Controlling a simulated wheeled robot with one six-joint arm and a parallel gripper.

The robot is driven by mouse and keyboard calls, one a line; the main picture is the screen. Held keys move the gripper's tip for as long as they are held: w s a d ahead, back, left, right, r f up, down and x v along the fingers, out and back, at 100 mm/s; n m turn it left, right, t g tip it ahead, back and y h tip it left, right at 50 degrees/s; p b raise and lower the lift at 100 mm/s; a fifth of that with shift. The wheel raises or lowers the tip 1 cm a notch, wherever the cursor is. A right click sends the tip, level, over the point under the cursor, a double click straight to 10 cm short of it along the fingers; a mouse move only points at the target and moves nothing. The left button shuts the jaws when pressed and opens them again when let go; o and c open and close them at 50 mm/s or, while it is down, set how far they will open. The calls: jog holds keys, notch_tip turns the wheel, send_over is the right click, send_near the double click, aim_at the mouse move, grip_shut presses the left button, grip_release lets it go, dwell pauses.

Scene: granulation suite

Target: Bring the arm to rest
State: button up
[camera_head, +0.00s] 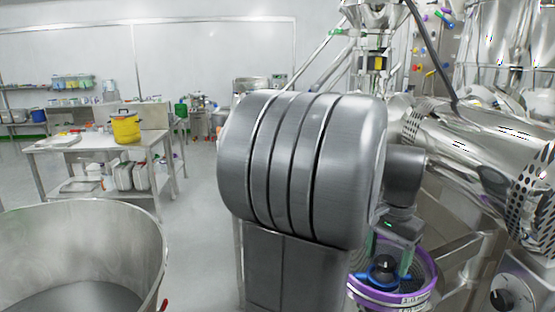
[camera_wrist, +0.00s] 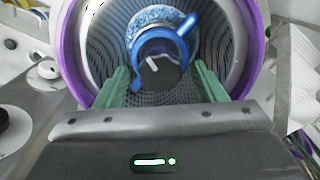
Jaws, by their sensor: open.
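My arm reaches down at the right of the head view. My gripper (camera_head: 396,250) is low there, over a purple-rimmed round vessel (camera_head: 415,300). In the wrist view my gripper (camera_wrist: 161,70) is open, with one green finger on each side. Between and beyond the fingers is a blue-handled container (camera_wrist: 187,25) with a dark knob or cap, and the fingers look apart from it. It also shows in the head view (camera_head: 381,278). It is inside the purple-rimmed vessel (camera_wrist: 72,50), which has a perforated inner wall. Its underside is hidden.
A large steel bowl (camera_head: 150,245) stands at the lower left. A steel table (camera_head: 90,143) with a yellow bucket (camera_head: 125,127) is behind it. Shiny steel machinery (camera_head: 470,140) and a dial panel (camera_head: 515,292) crowd the right. Open floor (camera_head: 195,235) lies between bowl and arm.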

jog(key=shift+m, duration=1.1)
jog(key=shift+r, duration=0.1)
